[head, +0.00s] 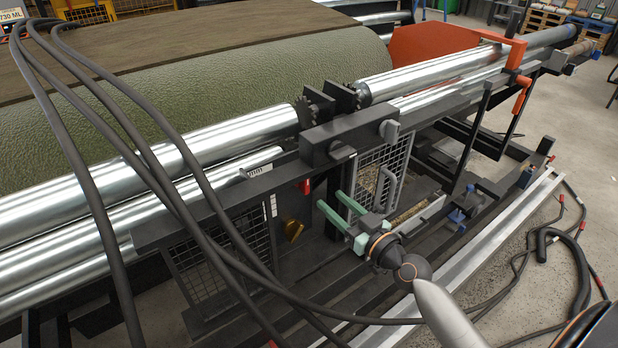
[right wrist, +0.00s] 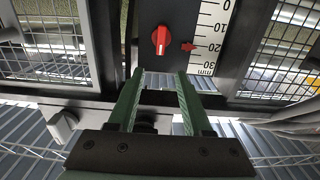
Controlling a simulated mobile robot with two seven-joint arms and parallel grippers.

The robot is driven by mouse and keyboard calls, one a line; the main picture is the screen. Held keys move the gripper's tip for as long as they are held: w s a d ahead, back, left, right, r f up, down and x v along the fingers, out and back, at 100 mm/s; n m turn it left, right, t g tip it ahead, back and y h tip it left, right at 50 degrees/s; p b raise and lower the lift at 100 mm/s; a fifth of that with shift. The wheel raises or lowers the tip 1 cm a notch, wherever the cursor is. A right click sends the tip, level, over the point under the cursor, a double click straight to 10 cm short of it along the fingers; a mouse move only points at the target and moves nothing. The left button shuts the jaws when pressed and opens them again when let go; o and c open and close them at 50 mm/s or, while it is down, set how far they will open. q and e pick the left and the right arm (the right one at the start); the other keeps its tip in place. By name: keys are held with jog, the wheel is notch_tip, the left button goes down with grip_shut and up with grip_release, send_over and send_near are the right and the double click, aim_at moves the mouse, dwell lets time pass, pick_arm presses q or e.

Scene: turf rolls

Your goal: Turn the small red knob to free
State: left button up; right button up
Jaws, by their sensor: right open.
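The small red knob (right wrist: 160,40) sits on a dark panel in the right wrist view, with a pale line on its face standing upright. A red arrow (right wrist: 189,46) beside it points right, at about 20 on a white millimetre scale (right wrist: 208,40). My right gripper (right wrist: 160,75) is open and empty, its two green fingers apart just below the knob in the picture and not touching it. In the head view my right gripper (head: 330,198) reaches in towards the machine's frame. I cannot surely pick out the knob there. My left gripper is not in view.
Mesh guards (right wrist: 288,50) flank the panel. In the head view, shiny rollers (head: 220,140) and a green turf roll (head: 200,95) lie behind the dark frame. Thick black hoses (head: 160,170) cross the left side. An orange plate (head: 430,48) stands at the back.

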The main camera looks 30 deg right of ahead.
jog(key=w+a, duration=0.1)
jog(key=w, duration=0.9)
jog(key=shift+a+p, duration=0.2)
jog(key=shift+p, duration=0.2)
jog(key=shift+w, duration=0.1)
jog(key=shift+c, duration=0.2)
grip_shut()
